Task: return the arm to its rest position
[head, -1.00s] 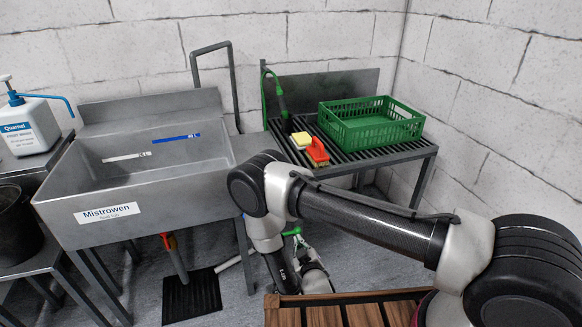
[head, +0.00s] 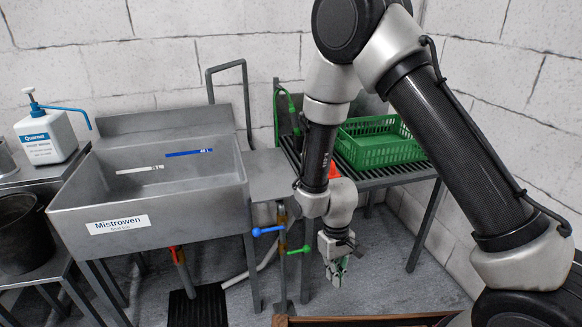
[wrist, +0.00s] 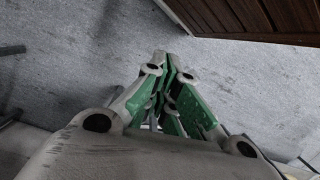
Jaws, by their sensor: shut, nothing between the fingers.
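My gripper (head: 337,272) hangs fingers down in the head view, in front of the slatted rack and right of the sink. It is empty, and its green-padded fingers are together. In the wrist view the gripper (wrist: 172,62) points over bare grey floor, its fingers closed with nothing between them. My arm rises from the lower right of the head view, bends at the top and comes down to the gripper.
A steel sink (head: 68,208) stands at left, with a white pump bottle (head: 45,138) beside it. A green crate (head: 385,152) sits on the slatted rack (head: 400,175), partly behind my arm. A brown wooden edge (head: 360,321) is at the bottom; wood also shows in the wrist view (wrist: 250,18).

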